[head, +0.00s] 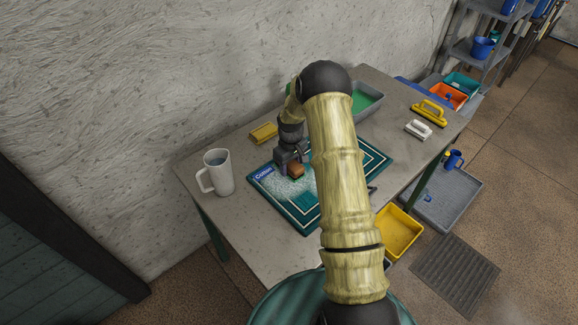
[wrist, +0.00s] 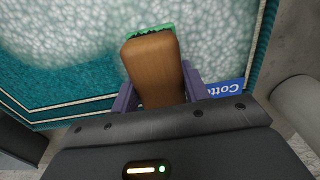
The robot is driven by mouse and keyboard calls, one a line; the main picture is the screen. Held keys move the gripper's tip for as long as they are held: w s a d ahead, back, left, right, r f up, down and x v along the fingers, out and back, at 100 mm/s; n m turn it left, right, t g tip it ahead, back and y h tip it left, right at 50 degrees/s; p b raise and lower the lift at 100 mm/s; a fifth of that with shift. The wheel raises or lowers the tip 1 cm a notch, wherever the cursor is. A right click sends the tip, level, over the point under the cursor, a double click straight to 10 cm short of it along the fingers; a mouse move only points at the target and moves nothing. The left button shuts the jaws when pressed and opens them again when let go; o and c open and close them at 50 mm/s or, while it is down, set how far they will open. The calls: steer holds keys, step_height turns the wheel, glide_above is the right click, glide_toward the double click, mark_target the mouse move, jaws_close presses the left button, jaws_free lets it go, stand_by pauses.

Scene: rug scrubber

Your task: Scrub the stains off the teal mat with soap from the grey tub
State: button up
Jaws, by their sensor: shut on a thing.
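The teal mat (head: 300,217) lies on the table with white border lines and a blue label at its left corner. A patch of white foam (head: 293,190) covers its left part; the foam also fills much of the wrist view (wrist: 60,40). My gripper (head: 291,168) is shut on a wooden-backed brush (wrist: 152,68), held low over the foamy part of the mat. A green edge with dark bristles shows at the brush's far end. The grey tub (head: 380,98) with green liquid stands behind my arm, partly hidden. My arm hides the mat's middle, and I cannot see any stains.
A white mug (head: 218,173) stands left of the mat. A yellow sponge-like block (head: 263,132) lies behind it. A white-handled brush (head: 418,129) and a yellow-handled brush (head: 429,112) lie at the table's right. A yellow bin (head: 399,232) stands below the table.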

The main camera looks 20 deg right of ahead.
steer(key=shift+r+p, duration=1.4)
steer(key=shift+r, duration=0.9)
steer(key=shift+f, duration=0.1)
